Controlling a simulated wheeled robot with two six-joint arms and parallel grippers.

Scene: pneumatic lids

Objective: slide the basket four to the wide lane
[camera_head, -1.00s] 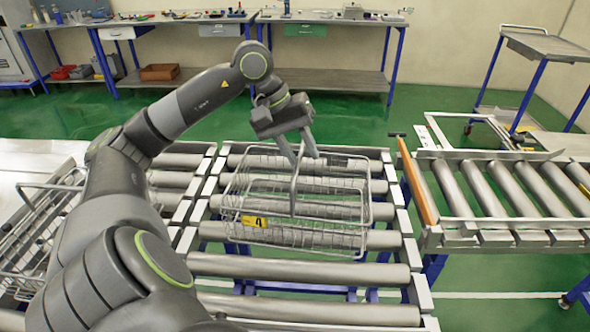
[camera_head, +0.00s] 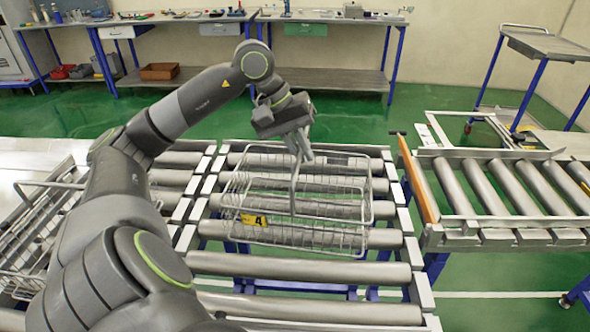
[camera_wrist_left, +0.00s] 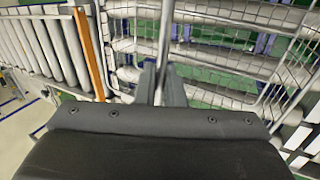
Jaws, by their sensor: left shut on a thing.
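Basket four (camera_head: 330,237) is a wire basket with a yellow tag (camera_head: 254,220) marked 4. It sits on the rollers of the middle lane (camera_head: 300,272) in the head view. My left gripper (camera_head: 300,152) is above the basket, shut on its upright handle bar near the top. The left wrist view shows the fingers (camera_wrist_left: 160,85) closed on the thin bar, with the basket's wire mesh (camera_wrist_left: 225,60) behind. My right gripper is in neither view.
Another wire basket (camera_head: 40,190) stands at the left, partly behind my arm. A roller conveyor (camera_head: 500,187) with an orange bar (camera_head: 418,185) at its end lies to the right, beyond a gap. Front rollers of the middle lane are bare. Workbenches (camera_head: 330,80) line the back wall.

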